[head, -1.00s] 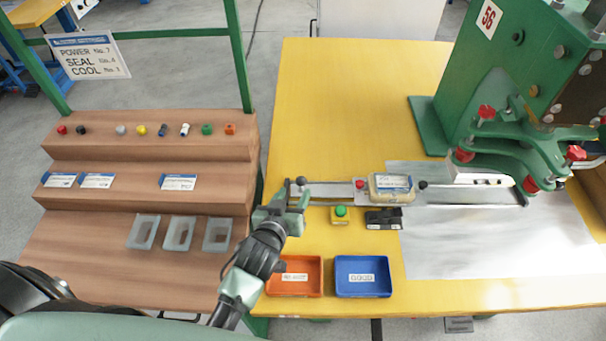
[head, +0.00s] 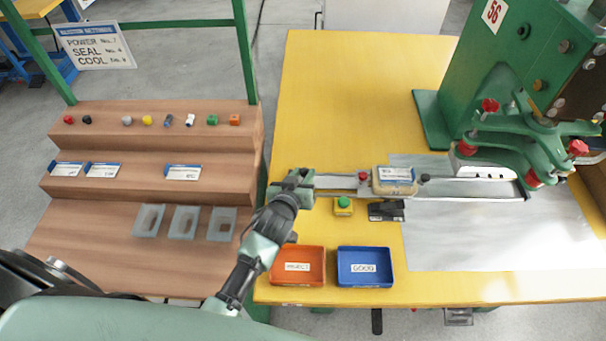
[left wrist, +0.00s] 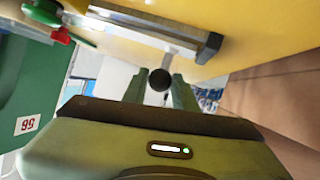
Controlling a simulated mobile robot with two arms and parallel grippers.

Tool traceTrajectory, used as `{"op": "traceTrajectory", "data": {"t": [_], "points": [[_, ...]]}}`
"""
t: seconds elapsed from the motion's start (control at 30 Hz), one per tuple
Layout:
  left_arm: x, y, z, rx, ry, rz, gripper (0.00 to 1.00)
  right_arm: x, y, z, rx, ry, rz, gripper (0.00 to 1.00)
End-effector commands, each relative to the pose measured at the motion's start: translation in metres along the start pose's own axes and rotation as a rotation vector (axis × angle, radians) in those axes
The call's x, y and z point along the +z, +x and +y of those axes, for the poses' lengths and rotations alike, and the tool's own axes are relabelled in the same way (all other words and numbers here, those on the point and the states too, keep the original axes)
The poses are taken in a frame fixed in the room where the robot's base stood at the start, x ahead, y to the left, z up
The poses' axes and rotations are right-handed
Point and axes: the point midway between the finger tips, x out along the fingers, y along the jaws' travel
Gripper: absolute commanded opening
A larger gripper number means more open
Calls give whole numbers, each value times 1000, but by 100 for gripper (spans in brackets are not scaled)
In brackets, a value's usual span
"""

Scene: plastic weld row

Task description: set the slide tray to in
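The slide tray (head: 394,187) carries a tan, labelled block and sits on a metal rail, left of the green press. A bar with a red knob runs left from it to my left gripper (head: 300,182). In the left wrist view a black ball knob (left wrist: 160,80) shows between the two fingers of my left gripper (left wrist: 160,87). The fingers are apart on either side of the knob; a firm grip on it does not show. In the head view the gripper hides this knob. My right gripper is not in view.
A green button box (head: 343,206) and a small black device (head: 386,211) lie just in front of the rail. An orange bin (head: 298,282) and a blue bin (head: 365,281) stand at the table's front. The green press (head: 520,110) is at the right. The table's back is clear.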

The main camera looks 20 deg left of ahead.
Motion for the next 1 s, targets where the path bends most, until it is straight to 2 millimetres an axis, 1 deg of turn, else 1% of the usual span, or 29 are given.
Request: {"op": "traceTrajectory", "data": {"t": [0.3,1.0], "points": [[0,0,0,0,0,-1,0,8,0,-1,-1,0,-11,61],[1,0,0,0,0,-1,0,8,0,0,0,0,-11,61]]}}
